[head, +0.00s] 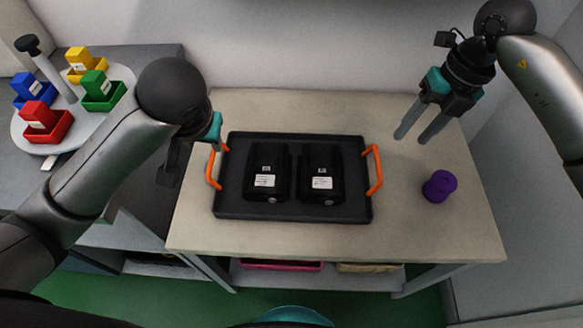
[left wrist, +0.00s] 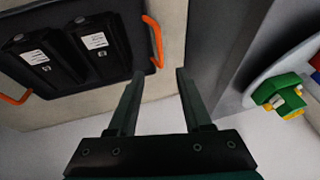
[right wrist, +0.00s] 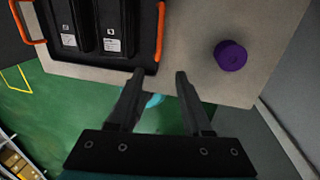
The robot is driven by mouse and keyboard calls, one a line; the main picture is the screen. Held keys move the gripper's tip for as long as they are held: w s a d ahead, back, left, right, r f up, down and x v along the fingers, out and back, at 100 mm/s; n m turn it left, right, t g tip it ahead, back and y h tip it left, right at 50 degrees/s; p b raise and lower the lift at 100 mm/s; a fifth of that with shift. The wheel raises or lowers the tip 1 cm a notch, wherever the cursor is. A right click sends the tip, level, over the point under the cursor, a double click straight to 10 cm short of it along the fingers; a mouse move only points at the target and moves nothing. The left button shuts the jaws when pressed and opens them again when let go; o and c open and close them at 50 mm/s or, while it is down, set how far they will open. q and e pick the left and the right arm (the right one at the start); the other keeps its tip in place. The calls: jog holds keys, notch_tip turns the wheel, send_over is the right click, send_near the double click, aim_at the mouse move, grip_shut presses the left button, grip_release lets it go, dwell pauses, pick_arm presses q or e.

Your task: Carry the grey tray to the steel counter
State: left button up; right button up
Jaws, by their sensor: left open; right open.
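The dark grey tray (head: 293,210) lies flat on a pale-topped table, with orange handles at its left end (head: 212,168) and right end (head: 374,170). Two black devices with white labels, one on the left (head: 267,172) and one on the right (head: 321,173), stand in it. My left gripper (left wrist: 155,75) is open and empty near the left handle; in the head view the arm partly hides it. My right gripper (head: 412,139) is open and empty, to the right of the right handle and apart from it. Which surface is the steel counter is unclear; a grey counter (head: 150,60) stands at left.
A purple cylinder (head: 439,186) stands on the table (head: 400,225) right of the tray. On the grey counter, a round turntable (head: 122,75) carries red, blue, yellow and green bins with blocks. A wall stands behind the table. Green floor (head: 350,305) lies in front.

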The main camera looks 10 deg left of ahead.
aim_at(211, 158)
pick_arm(q)
jog(key=shift+f, duration=0.1)
pick_arm(e)
jog(key=shift+s+f, duration=0.1)
pick_arm(q)
jog(key=x, duration=1.5)
pick_arm(e)
jog(key=a+f, duration=0.1)
jog(key=f, duration=0.4)
jog(key=a+f, duration=0.1)
jog(key=f, duration=0.4)
jog(key=a+f, duration=0.1)
jog(key=f, duration=0.4)
pick_arm(q)
jog(key=shift+c, duration=0.4)
pick_arm(e)
jog(key=shift+r, duration=0.1)
jog(key=shift+c, duration=0.3)
pick_arm(q)
grip_shut()
pick_arm(e)
grip_shut()
pick_arm(q)
jog(key=shift+w+a, duration=0.1)
pick_arm(e)
jog(key=shift+r, duration=0.15)
